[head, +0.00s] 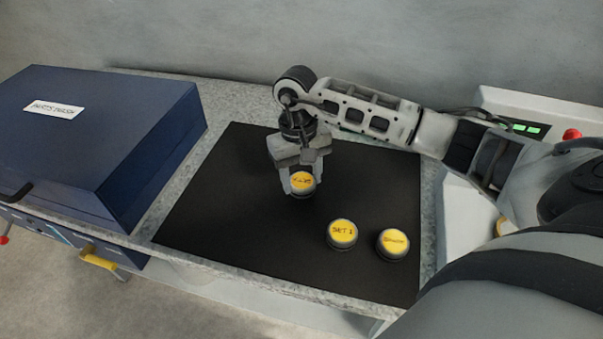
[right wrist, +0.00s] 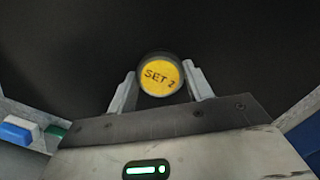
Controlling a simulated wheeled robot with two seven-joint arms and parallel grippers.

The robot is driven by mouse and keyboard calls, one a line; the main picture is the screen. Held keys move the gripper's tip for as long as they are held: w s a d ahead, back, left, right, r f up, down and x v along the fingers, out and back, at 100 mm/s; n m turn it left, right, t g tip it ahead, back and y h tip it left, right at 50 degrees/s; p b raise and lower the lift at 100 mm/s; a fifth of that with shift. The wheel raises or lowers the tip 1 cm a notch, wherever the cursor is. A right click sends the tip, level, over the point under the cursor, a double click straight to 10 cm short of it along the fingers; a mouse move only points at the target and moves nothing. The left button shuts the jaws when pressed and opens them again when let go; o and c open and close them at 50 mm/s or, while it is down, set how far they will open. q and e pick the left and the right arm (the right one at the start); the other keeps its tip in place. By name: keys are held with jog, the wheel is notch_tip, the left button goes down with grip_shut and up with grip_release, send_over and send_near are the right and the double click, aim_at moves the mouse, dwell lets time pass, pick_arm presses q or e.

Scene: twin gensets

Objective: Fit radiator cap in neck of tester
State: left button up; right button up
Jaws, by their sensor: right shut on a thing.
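My right gripper (head: 302,176) is shut on a yellow-topped dark radiator cap (head: 302,181) over the black mat. In the right wrist view the cap (right wrist: 161,76) reads "SET 2" and sits between the two fingers of the gripper (right wrist: 161,88). I cannot tell whether it touches the mat. Two similar caps stand on the mat to the right: one marked "SET 1" (head: 342,233) and another (head: 393,244) whose label is hard to read. A white unit with green lights (head: 545,112) stands at the right, possibly the tester. No neck can be made out. My left gripper is not in view.
The black mat (head: 215,205) lies on a grey speckled bench (head: 225,98); its left part is clear. A dark blue box labelled "PARTS WASH" (head: 110,115) stands at the left. My right arm covers much of the right side.

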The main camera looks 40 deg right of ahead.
jog(key=shift+f, duration=0.35)
jog(key=o, duration=0.6)
jog(key=shift+f+b, duration=0.1)
jog(key=shift+b, duration=0.25)
jog(key=o, duration=0.4)
